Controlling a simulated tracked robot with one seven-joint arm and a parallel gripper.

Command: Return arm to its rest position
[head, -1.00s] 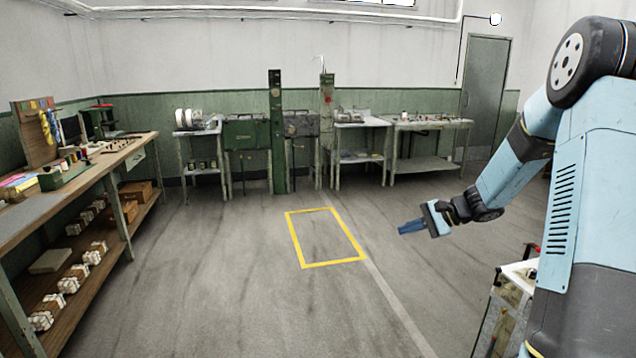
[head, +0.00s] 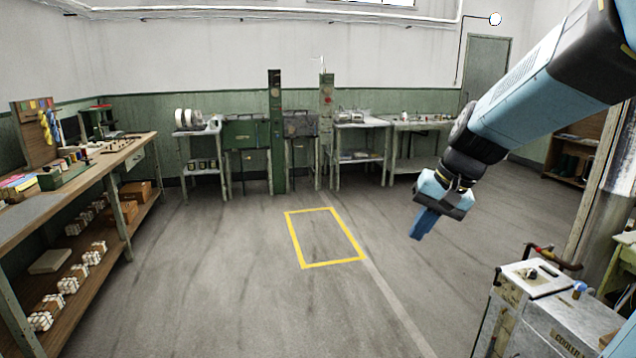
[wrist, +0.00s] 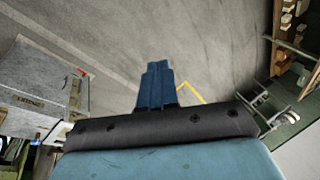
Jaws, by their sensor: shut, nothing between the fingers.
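My gripper (head: 421,225) hangs over open floor right of centre in the head view, its blue fingers pointing down and slightly left. My light-blue arm reaches in from the upper right. In the wrist view the blue fingers (wrist: 156,85) lie together with nothing between them, and bare floor shows beyond them. The gripper touches nothing.
A cooler cart (head: 540,300) stands at the lower right, below and right of my gripper. A wooden workbench (head: 118,160) runs along the left. Reeling basins (head: 245,135) and tables line the back wall. A yellow floor rectangle (head: 335,264) is empty, with clear floor around it.

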